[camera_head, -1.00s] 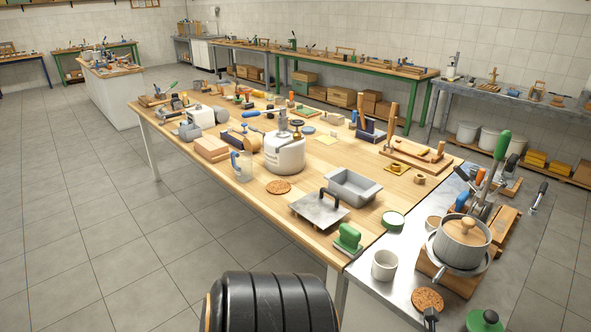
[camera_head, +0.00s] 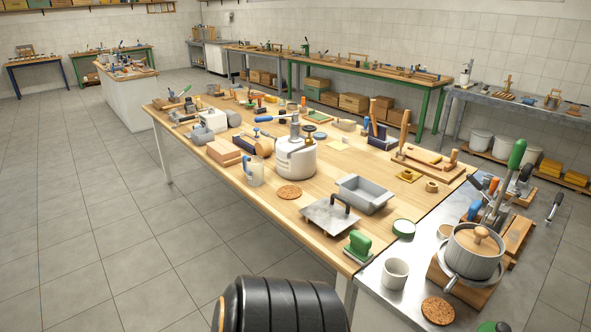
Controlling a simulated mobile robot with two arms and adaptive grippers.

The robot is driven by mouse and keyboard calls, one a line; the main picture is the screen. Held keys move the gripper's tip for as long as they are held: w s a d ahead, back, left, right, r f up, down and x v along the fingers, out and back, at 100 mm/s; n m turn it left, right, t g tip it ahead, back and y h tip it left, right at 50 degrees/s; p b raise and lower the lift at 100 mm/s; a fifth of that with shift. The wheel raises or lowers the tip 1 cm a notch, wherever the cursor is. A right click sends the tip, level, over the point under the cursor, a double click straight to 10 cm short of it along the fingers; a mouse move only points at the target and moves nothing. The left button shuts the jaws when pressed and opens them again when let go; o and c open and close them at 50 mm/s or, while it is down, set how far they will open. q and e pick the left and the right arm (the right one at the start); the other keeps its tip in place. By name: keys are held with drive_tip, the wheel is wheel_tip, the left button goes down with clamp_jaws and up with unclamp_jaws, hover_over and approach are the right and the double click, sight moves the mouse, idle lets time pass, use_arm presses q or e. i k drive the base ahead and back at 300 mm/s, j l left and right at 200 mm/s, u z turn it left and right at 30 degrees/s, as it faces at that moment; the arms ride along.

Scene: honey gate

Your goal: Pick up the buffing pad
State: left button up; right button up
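A green-handled block with a flat grey base (camera_head: 358,247) sits at the near right corner of the wooden table. It may be the buffing pad, but I cannot tell for certain. A flat round green-rimmed disc (camera_head: 403,228) lies a little right of it, by the metal counter's edge. Part of another green piece (camera_head: 495,327) shows at the bottom edge. Neither of my grippers is in view.
The wooden table (camera_head: 262,204) holds a white machine (camera_head: 296,157), a grey tray (camera_head: 364,194) and a flat metal plate with a handle (camera_head: 330,215). A white cup (camera_head: 395,273), cork mat (camera_head: 438,310) and lidded pot (camera_head: 475,250) stand on the metal counter. The left floor is clear.

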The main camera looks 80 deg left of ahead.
sight(358, 249)
drive_tip(key=u, duration=0.4)
drive_tip(key=j+u, duration=0.1)
drive_tip(key=u, duration=0.75)
drive_tip(key=j+u, duration=0.1)
drive_tip(key=u, duration=0.7)
drive_tip(key=i, duration=0.05)
